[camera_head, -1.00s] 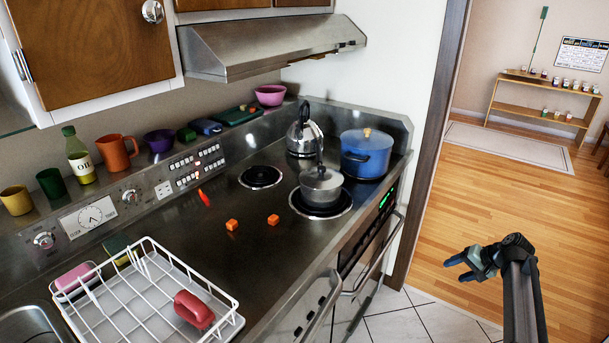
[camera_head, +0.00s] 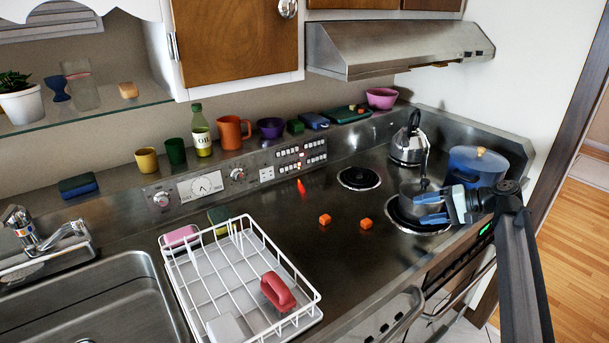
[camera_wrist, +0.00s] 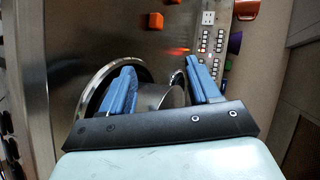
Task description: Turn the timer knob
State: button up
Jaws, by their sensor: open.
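The control panel runs along the back of the counter. It has two round silver knobs, a left knob (camera_head: 161,199) and a right knob (camera_head: 238,174), on either side of a white clock dial (camera_head: 207,185). I cannot read which one is labelled as the timer. My gripper (camera_head: 430,208) is open, with its blue fingers apart and over the grey pot (camera_head: 412,190), well to the right of both knobs. In the wrist view, the open fingers (camera_wrist: 160,72) frame the pot (camera_wrist: 160,97), and neither knob is clearly seen.
A white dish rack (camera_head: 200,290) with a red object stands in front of the panel. Orange cubes (camera_head: 325,220) lie on the bare steel. A kettle (camera_head: 409,145) and blue pot (camera_head: 470,165) stand at the right. Cups and an oil bottle (camera_head: 201,135) line the ledge above the panel.

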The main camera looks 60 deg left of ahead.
jog(key=s+a+r+n+g, duration=0.3)
jog(key=s+a+g, duration=0.3)
jog(key=s+a, duration=1.45)
jog(key=m+y, duration=0.2)
jog(key=m, duration=0.1)
send_near(241, 177)
jog(key=x, duration=0.8)
jog(key=shift+a+r, duration=0.1)
jog(key=shift+r, duration=0.05)
jog(key=shift+c, duration=0.2)
jog(key=c, duration=1)
jog(key=shift+o, duration=0.2)
jog(key=shift+f+m+g+y, duration=0.2)
jog(key=shift+m+g+y, duration=0.1)
jog(key=shift+m, duration=0.5)
